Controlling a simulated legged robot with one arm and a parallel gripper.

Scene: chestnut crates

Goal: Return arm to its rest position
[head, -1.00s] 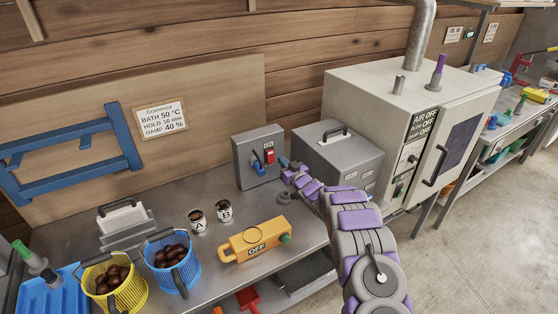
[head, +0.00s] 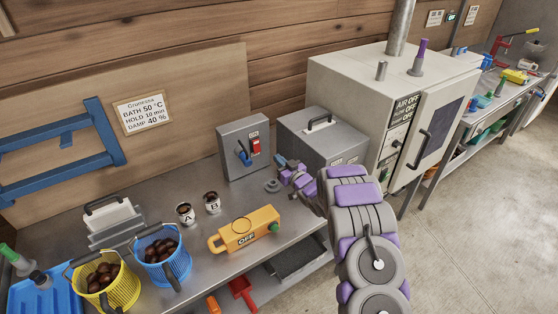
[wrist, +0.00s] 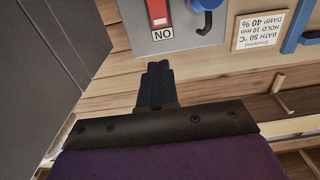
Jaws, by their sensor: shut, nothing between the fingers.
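My arm reaches from the lower right over the bench. My gripper (head: 281,161) is shut and empty, apart from and just right of the grey switch box (head: 231,142), in front of the grey lidded box (head: 335,140). The wrist view, upside down, shows its dark fingers (wrist: 158,66) closed together, pointing toward the switch box (wrist: 190,38). The box carries a red switch (head: 256,146) with a label reading ON in the wrist view, and a blue lever (head: 245,158).
A yellow basket (head: 124,290) and blue basket (head: 180,268) of chestnuts stand on the bench (head: 205,237). Cups A (head: 186,217) and B (head: 213,205) and an orange OFF unit (head: 243,235) are nearby. A beige cabinet (head: 350,85) stands behind right. Floor at right is clear.

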